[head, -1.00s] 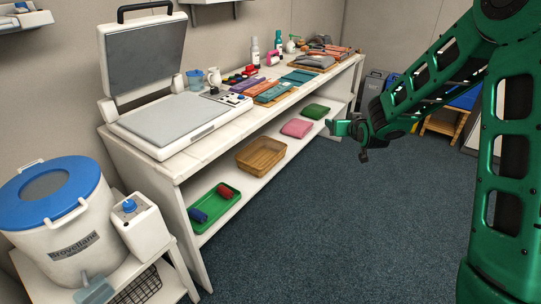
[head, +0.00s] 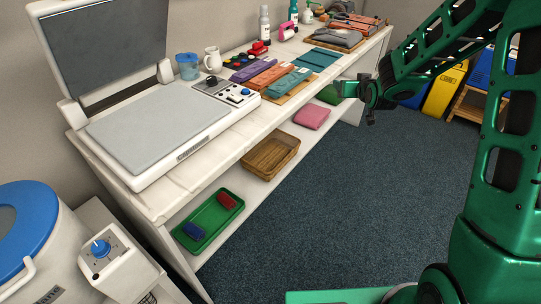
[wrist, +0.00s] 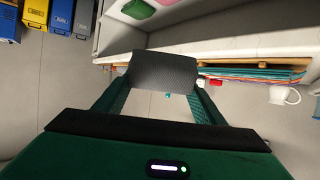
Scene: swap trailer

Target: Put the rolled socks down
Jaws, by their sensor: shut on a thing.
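My gripper (head: 345,89) is out in front of the white bench, at the height of its top edge, over the aisle side. In the wrist view its two green fingers (wrist: 160,98) are shut on a dark grey piece, which I take to be the rolled socks (wrist: 163,72). The socks span the gap between the fingertips and are held clear of any surface. In the head view I cannot make them out apart from the dark gripper parts.
On the bench's lower shelf are a green tray (head: 183,237) with a red roll (head: 227,201) and a blue roll (head: 193,231), a wicker basket (head: 270,158) and a pink folded cloth (head: 312,117). A heat press (head: 155,130) stands on the bench (head: 150,205).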

